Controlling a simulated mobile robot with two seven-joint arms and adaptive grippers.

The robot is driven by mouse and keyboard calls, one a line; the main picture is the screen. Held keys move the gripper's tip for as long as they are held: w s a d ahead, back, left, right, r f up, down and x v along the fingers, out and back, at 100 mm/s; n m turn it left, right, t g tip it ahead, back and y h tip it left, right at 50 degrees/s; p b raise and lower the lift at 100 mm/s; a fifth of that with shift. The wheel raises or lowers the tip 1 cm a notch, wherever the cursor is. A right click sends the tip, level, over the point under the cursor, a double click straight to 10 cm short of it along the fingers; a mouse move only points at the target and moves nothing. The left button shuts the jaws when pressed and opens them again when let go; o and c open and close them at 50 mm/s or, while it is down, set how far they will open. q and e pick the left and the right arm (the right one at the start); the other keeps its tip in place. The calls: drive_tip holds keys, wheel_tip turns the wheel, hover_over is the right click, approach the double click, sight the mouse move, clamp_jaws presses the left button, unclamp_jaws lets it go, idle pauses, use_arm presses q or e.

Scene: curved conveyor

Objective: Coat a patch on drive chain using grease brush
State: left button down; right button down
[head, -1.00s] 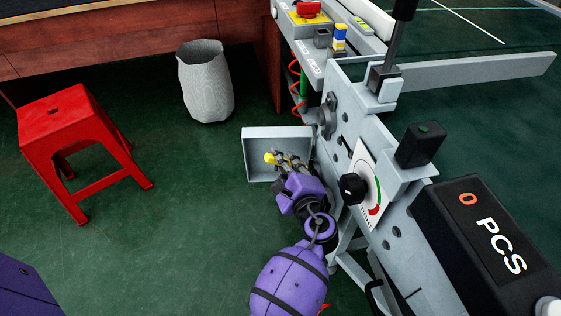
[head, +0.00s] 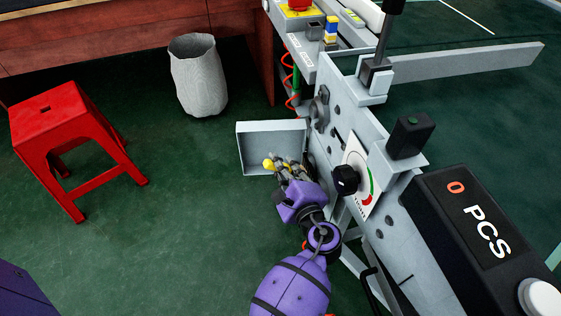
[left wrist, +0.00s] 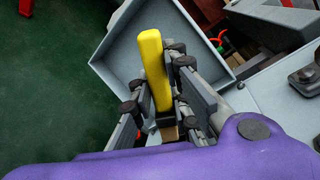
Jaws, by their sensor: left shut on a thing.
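My left gripper (head: 288,168) is shut on the yellow handle of the grease brush (head: 268,163), beside the conveyor's side frame. In the left wrist view the yellow handle (left wrist: 152,65) stands between the fingers (left wrist: 160,100), its free end pointing up the picture. A small brown part shows below it, between the finger bases; I cannot tell what it is. The bristles cannot be made out. The drive chain cannot be made out in either view. My right gripper is not in view.
An open grey box-shaped piece (head: 245,147) is right behind my left gripper. The conveyor frame (head: 330,92) with a black knob (head: 345,180) and a counter box (head: 470,225) stands to the right. A red stool (head: 62,112) and pale bin (head: 199,75) stand left on open green floor.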

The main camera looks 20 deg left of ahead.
use_arm(q)
drive_tip(key=f+p+v, duration=0.1)
drive_tip(key=p+v, duration=0.1)
drive_tip(key=v, duration=0.8)
drive_tip(key=shift+s+a+f, duration=0.15)
drive_tip(key=shift+s+f, duration=0.1)
drive_tip(key=shift+s, duration=0.05)
idle(0.4)
drive_tip(key=shift+a, duration=0.1)
drive_tip(key=shift+w+d+r+x, duration=0.15)
drive_tip(key=shift+r+x, duration=0.15)
drive_tip(key=shift+x, duration=1.5)
drive_tip(key=shift+w+d+r+x, duration=0.15)
drive_tip(key=shift+r+x, duration=0.1)
drive_tip(key=shift+x, duration=1.55)
drive_tip(key=shift+w+r+x, duration=0.1)
drive_tip(key=shift+r+x, duration=0.2)
drive_tip(key=shift+x, duration=1.45)
drive_tip(key=x, duration=0.3)
drive_tip(key=shift+w+a+r, duration=0.1)
drive_tip(key=shift+w+r, duration=0.1)
drive_tip(key=shift+w, duration=0.15)
